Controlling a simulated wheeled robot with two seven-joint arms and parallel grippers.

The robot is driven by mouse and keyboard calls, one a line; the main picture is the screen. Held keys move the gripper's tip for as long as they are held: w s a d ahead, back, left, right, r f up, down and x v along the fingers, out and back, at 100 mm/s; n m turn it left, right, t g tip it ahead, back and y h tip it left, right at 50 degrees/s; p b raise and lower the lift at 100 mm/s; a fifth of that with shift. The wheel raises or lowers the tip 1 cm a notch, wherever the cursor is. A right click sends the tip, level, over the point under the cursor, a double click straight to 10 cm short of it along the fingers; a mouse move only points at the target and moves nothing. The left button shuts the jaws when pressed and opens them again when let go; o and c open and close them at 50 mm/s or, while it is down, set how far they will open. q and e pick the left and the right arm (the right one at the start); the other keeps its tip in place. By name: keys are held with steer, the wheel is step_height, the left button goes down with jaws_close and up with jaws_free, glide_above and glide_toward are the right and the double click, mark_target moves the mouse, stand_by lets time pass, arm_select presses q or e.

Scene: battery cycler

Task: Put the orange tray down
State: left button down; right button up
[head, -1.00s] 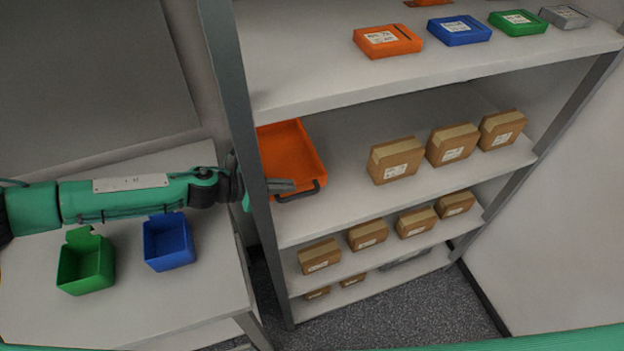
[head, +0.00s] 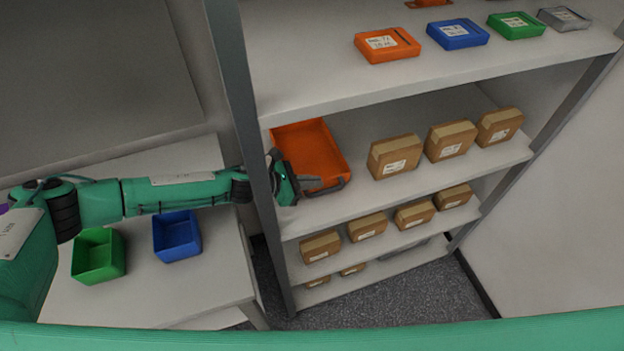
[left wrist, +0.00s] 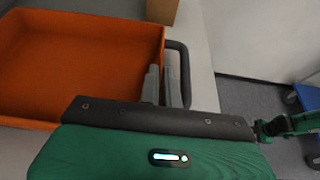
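The orange tray (head: 318,146) is on the middle shelf, at its left end beside the shelf post, with its dark handle (head: 338,188) at the front. In the left wrist view the open orange tray (left wrist: 70,60) fills the upper left, and its handle (left wrist: 184,70) sticks out to the right. My left gripper (head: 308,183) is at the tray's front side by the handle. My right gripper is not in view.
Several brown boxes (head: 395,156) stand right of the tray. The grey shelf post (head: 238,90) is close to my left arm. Green (head: 98,262) and blue (head: 177,238) bins stand on the left table. Flat coloured cases (head: 388,44) lie on the upper shelf.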

arm_select(q)
steer(key=shift+f, duration=0.15)
steer(key=c, duration=1.6)
jaws_free()
steer(key=b+v, duration=0.3)
steer(key=v, duration=0.9)
